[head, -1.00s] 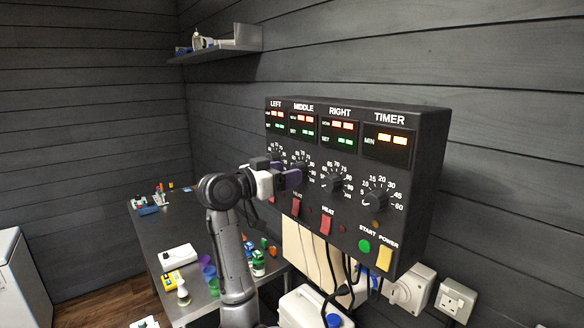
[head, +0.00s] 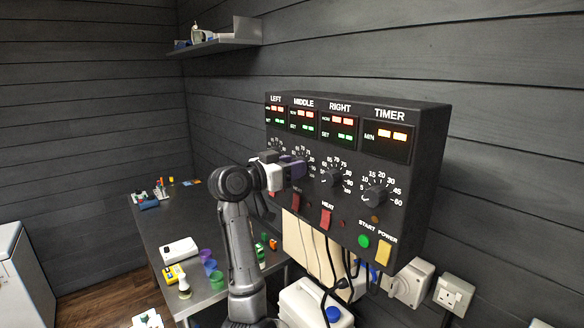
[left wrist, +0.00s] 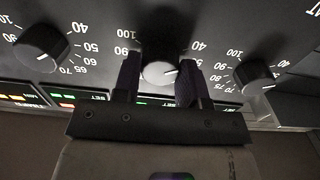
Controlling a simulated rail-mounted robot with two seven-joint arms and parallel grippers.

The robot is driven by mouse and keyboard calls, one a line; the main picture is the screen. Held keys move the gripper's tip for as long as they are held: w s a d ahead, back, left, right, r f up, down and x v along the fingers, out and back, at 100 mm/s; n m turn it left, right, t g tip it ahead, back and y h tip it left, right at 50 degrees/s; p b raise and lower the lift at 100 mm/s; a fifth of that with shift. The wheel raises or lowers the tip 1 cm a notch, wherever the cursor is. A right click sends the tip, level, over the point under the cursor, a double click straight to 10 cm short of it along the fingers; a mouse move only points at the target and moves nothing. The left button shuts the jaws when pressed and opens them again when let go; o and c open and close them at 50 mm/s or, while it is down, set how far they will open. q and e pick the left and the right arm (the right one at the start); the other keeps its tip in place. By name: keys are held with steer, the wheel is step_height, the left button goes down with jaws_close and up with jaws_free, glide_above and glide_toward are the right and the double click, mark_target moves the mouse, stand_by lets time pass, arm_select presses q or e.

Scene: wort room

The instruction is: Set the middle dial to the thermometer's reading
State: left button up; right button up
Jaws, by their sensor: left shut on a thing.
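The black control box (head: 345,150) on the wall has dials under the headings LEFT, MIDDLE, RIGHT and TIMER. My left gripper (head: 297,169) is at the middle dial and hides most of it in the head view. In the left wrist view the panel appears upside down. There the purple fingers of my left gripper (left wrist: 160,80) stand on both sides of the middle dial (left wrist: 160,73) and are shut on it. The MIDDLE display (head: 303,121) shows red digits over green ones, too small to read. I cannot make out a thermometer. My right gripper is out of view.
The right dial (head: 334,178) and timer dial (head: 375,195) are close to the right of my gripper. Red switches (head: 326,219) sit below. A metal table (head: 165,222) with small items stands at the left, and a white jug (head: 312,305) below the box.

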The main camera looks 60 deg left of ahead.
arm_select(q)
steer(key=shift+c, duration=1.4)
steer(key=shift+m+b, duration=2.85)
steer(key=shift+m, duration=8.95)
